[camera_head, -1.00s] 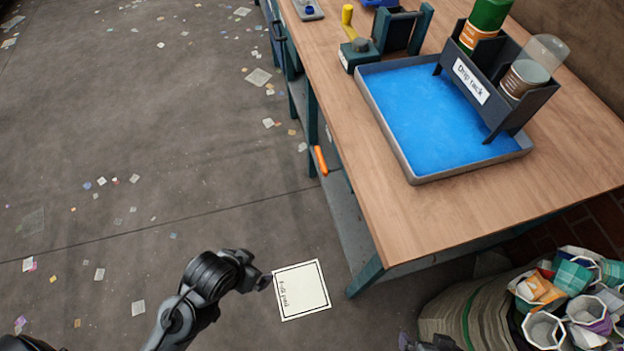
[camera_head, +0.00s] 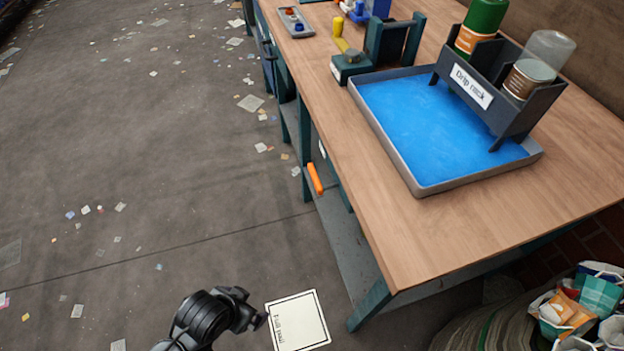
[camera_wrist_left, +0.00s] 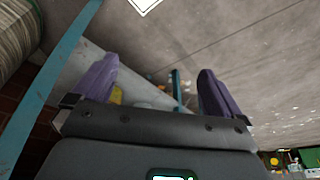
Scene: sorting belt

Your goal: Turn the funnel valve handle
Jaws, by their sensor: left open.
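I see no funnel that I can make out in either view. A yellow upright handle (camera_head: 338,27) stands on a small dark green device (camera_head: 352,66) on the bench; I cannot tell if it is the valve handle. An orange bar (camera_head: 315,178) shows at the bench's left side, below the top. My left arm (camera_head: 205,318) is low in the head view, left of the bench and apart from it. In the left wrist view my left gripper (camera_wrist_left: 157,70) has its purple fingers spread, with a small yellow patch beside one finger. My right gripper is out of view.
The wooden bench (camera_head: 400,235) holds a blue-floored tray (camera_head: 420,187) and a drip rack (camera_head: 472,84) with a green bottle and a clear-topped one. A full container (camera_head: 590,300) stands bottom right. A pale square (camera_head: 297,320) lies on the floor, which has scattered scraps and open room left.

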